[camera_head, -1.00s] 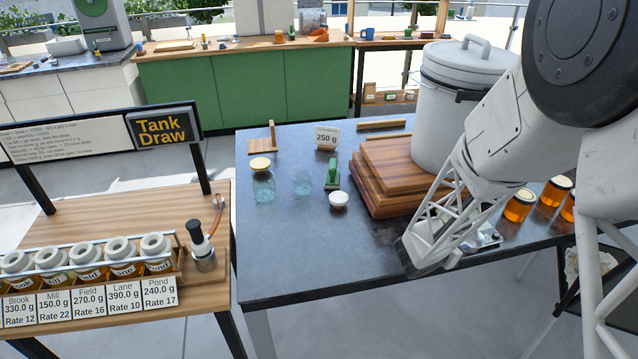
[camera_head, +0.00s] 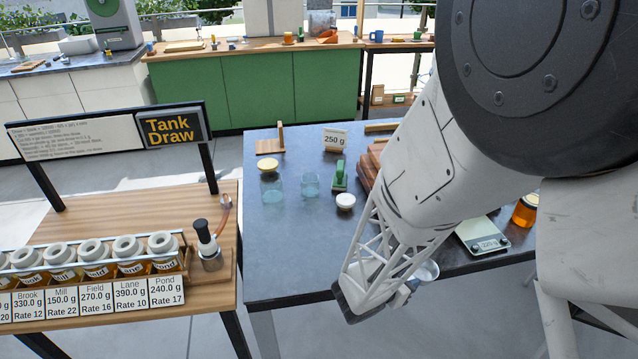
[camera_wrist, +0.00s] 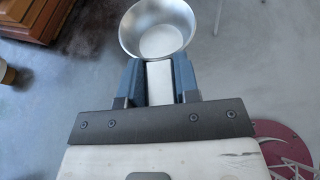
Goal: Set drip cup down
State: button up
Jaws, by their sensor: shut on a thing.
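The drip cup, a small round silvery metal cup (camera_wrist: 158,32) with a flat handle, is held in front of my gripper (camera_wrist: 159,78). The gripper's two dark blue fingers are shut on the handle from both sides. The cup is upright and looks empty, with its bare inside showing. In the head view the cup (camera_head: 426,272) shows partly behind my gripper (camera_head: 404,294), around the front edge of the dark table (camera_head: 290,255). I cannot tell its height relative to the table top.
A digital scale (camera_head: 482,236) and an amber jar (camera_head: 525,211) are on the right. A white pot (camera_head: 345,201), green tool (camera_head: 340,176) and glass jars (camera_head: 311,184) stand farther back. Wooden steps (camera_wrist: 35,20) are partly hidden. The table's front left is clear. A tank stand (camera_head: 120,215) is left.

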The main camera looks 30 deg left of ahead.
jog(key=shift+s+a, duration=0.2)
jog(key=shift+s, duration=0.5)
jog(key=shift+s+a, duration=0.2)
jog(key=shift+s, duration=0.5)
jog(key=w+a, duration=0.3)
jog(key=w, duration=0.1)
jog(key=w+a+f, duration=0.1)
jog(key=w+a, duration=0.2)
jog(key=w, duration=0.2)
jog(key=w+a, duration=0.2)
jog(key=w, duration=0.2)
jog(key=shift+w+a+f, duration=0.25)
jog(key=shift+a+f, duration=0.05)
jog(key=shift+a, duration=0.1)
jog(key=shift+f, duration=1.75)
jog(key=shift+f, duration=0.1)
jog(key=o, duration=1)
jog(key=shift+c, duration=0.2)
